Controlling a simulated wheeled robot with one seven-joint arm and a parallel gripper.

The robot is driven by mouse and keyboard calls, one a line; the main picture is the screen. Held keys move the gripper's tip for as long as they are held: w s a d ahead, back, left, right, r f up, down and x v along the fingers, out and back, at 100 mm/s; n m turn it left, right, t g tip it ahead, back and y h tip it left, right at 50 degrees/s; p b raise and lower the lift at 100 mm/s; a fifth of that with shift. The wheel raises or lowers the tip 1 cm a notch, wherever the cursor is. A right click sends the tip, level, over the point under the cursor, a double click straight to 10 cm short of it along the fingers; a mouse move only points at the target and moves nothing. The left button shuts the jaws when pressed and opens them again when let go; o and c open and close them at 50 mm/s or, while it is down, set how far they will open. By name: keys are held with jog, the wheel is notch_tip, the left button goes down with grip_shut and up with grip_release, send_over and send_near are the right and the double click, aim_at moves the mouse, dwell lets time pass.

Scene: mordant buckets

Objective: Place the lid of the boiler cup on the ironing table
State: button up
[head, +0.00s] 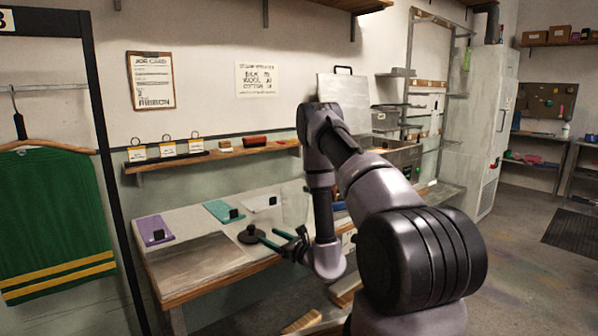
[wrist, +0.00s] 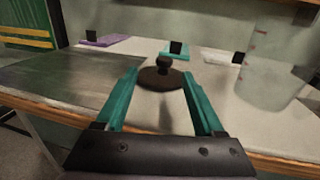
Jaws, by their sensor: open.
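A dark round lid with a ball knob (wrist: 162,63) lies on the pale-topped table (wrist: 85,120). In the head view the lid (head: 250,235) is near the table's front edge, beside a grey sheet or panel (head: 196,260). My gripper (wrist: 160,78) has its teal fingers spread, one on each side of the lid's knob in the wrist view. Whether the fingers touch the lid cannot be told. In the head view my gripper (head: 268,238) reaches in from the right. A clear measuring jug (wrist: 275,70) stands right of the lid. I cannot identify the boiler cup.
Purple (head: 156,229), teal (head: 223,211) and white (head: 262,202) cloth swatches with black tags lie at the table's back. A wall shelf (head: 212,156) runs above. A green garment (head: 55,215) hangs at left. Open floor lies at right.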

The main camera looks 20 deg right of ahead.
jog(key=s+a+r+n+g+y, duration=0.35)
jog(key=a+r+n+g, duration=0.2)
jog(key=r, duration=0.55)
jog(key=s+a+r+n+g+y, duration=0.35)
jog(key=a+r+n+y, duration=0.2)
jog(key=r, duration=0.45)
jog(key=s+a+r+n+g+h, duration=0.2)
jog(key=s+r+n+g+h, duration=0.2)
jog(key=s+r+n+g, duration=0.6)
jog(key=s+d+r+n+t+h, duration=0.2)
jog(key=s+d+r+t+h, duration=0.2)
jog(key=s+d+t+h, duration=0.1)
jog(key=s+d+r+n+t+h, duration=0.2)
jog(key=s+d+r+t+h, duration=0.2)
jog(key=d, duration=0.6)
jog(key=s+t+h, duration=0.1)
jog(key=s+h, duration=0.1)
jog(key=s, duration=0.1)
jog(key=shift+s+n+h, duration=0.3)
jog(key=shift+n+h, duration=0.1)
